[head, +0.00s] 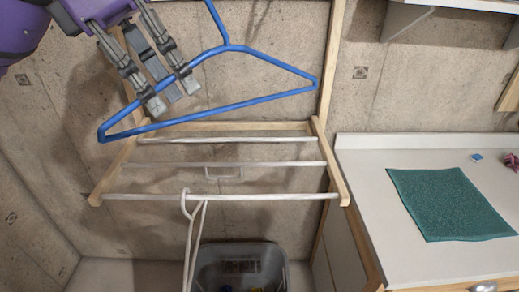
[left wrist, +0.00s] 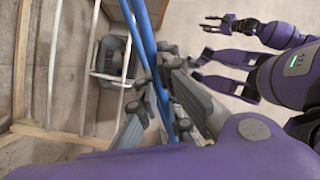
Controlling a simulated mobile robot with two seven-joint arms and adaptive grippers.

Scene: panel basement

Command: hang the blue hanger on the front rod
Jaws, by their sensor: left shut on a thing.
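My left gripper (head: 172,97) is shut on the blue hanger (head: 225,106), gripping it on its left side. The hanger is in the air in front of the wall, above the wooden rack, tilted with its hook (head: 215,22) up and partly cut off by the top edge. Its long bar passes in front of the rack's back edge. The front rod (head: 270,197) is the lowest of the white rods in the head view, below the hanger and apart from it. In the left wrist view the blue hanger (left wrist: 146,50) runs down between the fingers. My right gripper (left wrist: 205,48) is open and empty there.
A white hanger (head: 188,225) hangs on the front rod, left of its middle. A grey bin (head: 240,255) stands below the rack. A counter (head: 360,185) with a green mat (head: 450,203) is at the right. The front rod's right half is clear.

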